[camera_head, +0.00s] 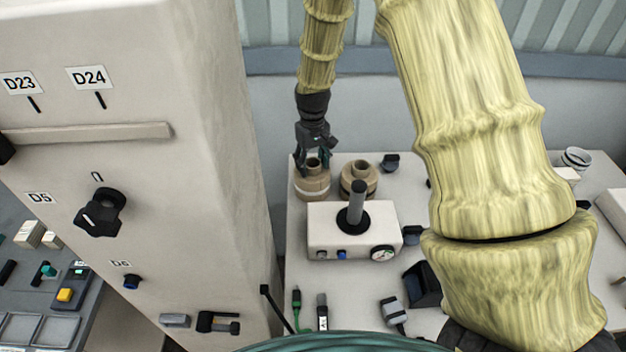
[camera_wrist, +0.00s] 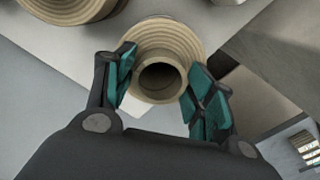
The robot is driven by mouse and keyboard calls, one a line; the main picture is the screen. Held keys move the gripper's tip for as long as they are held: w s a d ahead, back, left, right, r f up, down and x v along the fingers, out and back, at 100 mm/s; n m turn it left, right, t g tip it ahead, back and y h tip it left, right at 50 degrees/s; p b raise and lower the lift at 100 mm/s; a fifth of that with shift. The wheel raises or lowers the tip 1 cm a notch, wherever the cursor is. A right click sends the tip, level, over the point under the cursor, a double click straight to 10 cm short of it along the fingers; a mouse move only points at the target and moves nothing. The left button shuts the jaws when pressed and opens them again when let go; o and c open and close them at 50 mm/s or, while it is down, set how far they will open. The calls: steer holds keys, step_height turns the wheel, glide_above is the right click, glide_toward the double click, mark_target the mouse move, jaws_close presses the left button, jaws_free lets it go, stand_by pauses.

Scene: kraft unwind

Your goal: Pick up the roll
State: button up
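A tan kraft roll (camera_head: 313,186) with a hollow core stands upright near the back left corner of the white table. My gripper (camera_head: 313,158) is directly above it, pointing down. In the wrist view the roll (camera_wrist: 190,38) shows its ringed top and raised core between my two teal-padded fingers (camera_wrist: 160,88). The fingers are spread on either side of the core, with a gap visible on the right; contact on the left is unclear. A second similar roll (camera_head: 360,180) stands just right of it, and part of it shows in the wrist view (camera_wrist: 70,8).
A white box with a dark upright spindle (camera_head: 356,205) and a gauge stands in front of the rolls. A tall pale cabinet (camera_head: 190,130) with labels and knobs rises at left. Connectors and cables (camera_head: 322,310) lie on the table front. A wall stands behind.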

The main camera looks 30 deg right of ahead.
steer(key=c, duration=0.5)
steer(key=shift+c, duration=0.2)
steer(key=shift+o, duration=0.2)
steer(key=shift+r, duration=0.1)
